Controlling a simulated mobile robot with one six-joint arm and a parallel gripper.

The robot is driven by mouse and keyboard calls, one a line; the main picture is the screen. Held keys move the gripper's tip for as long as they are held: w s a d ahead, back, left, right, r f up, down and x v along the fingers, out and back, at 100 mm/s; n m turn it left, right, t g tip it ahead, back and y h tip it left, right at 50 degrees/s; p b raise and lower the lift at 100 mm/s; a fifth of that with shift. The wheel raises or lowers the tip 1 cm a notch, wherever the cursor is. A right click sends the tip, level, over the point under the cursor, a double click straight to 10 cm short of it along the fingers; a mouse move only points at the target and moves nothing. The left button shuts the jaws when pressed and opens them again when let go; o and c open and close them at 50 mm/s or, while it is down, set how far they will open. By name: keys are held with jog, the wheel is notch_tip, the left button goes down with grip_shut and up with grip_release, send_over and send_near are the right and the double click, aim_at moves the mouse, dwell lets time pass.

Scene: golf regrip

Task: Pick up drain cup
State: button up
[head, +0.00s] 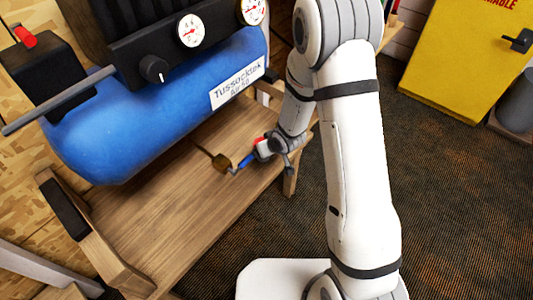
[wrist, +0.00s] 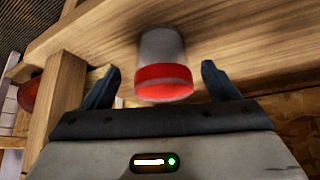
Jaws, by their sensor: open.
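A small grey cylindrical cup with a red band, which looks like the drain cup (wrist: 162,50), is in the middle of the wrist view in front of the wooden bench. My gripper (wrist: 160,84) is open, with one dark finger to the cup's left and one to its right. Gaps show on both sides, and I cannot tell how deep the cup sits between them. In the head view my gripper (head: 268,150) is by the bench's right edge, with a small red patch at it. The cup is not clearly made out there.
A blue compressor tank (head: 150,105) with gauges stands on the wooden bench (head: 165,225). A yellow cabinet (head: 465,60) stands at the back right. Dark carpet (head: 450,200) is open at right.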

jog(key=b+x, duration=0.1)
jog(key=x, duration=0.2)
jog(key=shift+a+f, duration=0.2)
jog(key=shift+f, duration=0.2)
jog(key=shift+w, duration=0.1)
jog(key=shift+c, duration=0.4)
jog(key=c, duration=1)
jog(key=shift+r, duration=0.1)
